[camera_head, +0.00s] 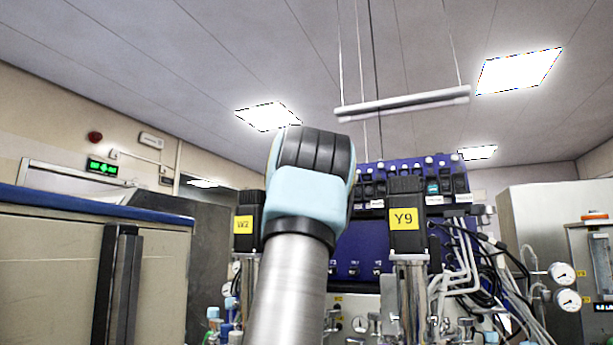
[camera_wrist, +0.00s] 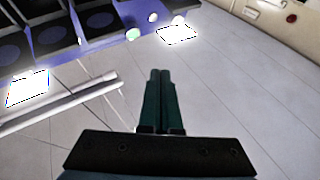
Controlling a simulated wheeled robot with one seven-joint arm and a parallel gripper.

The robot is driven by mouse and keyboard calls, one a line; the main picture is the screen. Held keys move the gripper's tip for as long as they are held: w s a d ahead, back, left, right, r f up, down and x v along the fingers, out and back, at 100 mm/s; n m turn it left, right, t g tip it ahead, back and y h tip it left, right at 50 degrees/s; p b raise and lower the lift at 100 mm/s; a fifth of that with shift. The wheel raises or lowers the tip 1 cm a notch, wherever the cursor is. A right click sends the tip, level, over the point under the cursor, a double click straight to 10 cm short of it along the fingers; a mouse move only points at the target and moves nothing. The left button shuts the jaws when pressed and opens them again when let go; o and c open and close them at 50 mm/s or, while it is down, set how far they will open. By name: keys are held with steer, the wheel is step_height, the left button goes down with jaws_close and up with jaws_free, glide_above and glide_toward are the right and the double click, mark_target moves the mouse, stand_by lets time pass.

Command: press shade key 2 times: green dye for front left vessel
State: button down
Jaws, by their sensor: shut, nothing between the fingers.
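My gripper (camera_wrist: 160,74) is shut and empty in the wrist view, its two dark green fingers together. Behind the fingertips are the ceiling and lights; the tips appear apart from anything. A blue panel (camera_wrist: 50,38) with dark modules and small round knobs crosses the upper left of that view. One knob is pale green (camera_wrist: 132,34), left of and above the fingertips. In the head view the blue panel (camera_head: 350,250) stands behind my arm, which hides part of it and my gripper. One dark module there has a teal face (camera_head: 432,187). I cannot tell which part is the shade key.
Two black motor heads with yellow labels, the left one (camera_head: 244,224) and the one marked Y9 (camera_head: 404,216), stand in front of the panel. Tubes and cables (camera_head: 460,255) crowd the right. A cabinet (camera_head: 60,270) stands at left. A lamp bar (camera_head: 403,103) hangs overhead.

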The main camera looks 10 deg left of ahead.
steer(key=shift+w, duration=0.2)
steer(key=shift+w+d+f+p, duration=0.2)
steer(key=shift+w+p, duration=0.15)
steer(key=shift+w, duration=0.35)
steer(key=shift+w+d+f+p, duration=0.1)
steer(key=shift+w+f+p, duration=0.15)
steer(key=shift+w, duration=0.4)
steer(key=shift+w, duration=0.1)
steer(key=shift+w+d+p, duration=0.1)
steer(key=shift+w+p, duration=0.2)
steer(key=shift+p, duration=0.1)
steer(key=shift+w, duration=0.15)
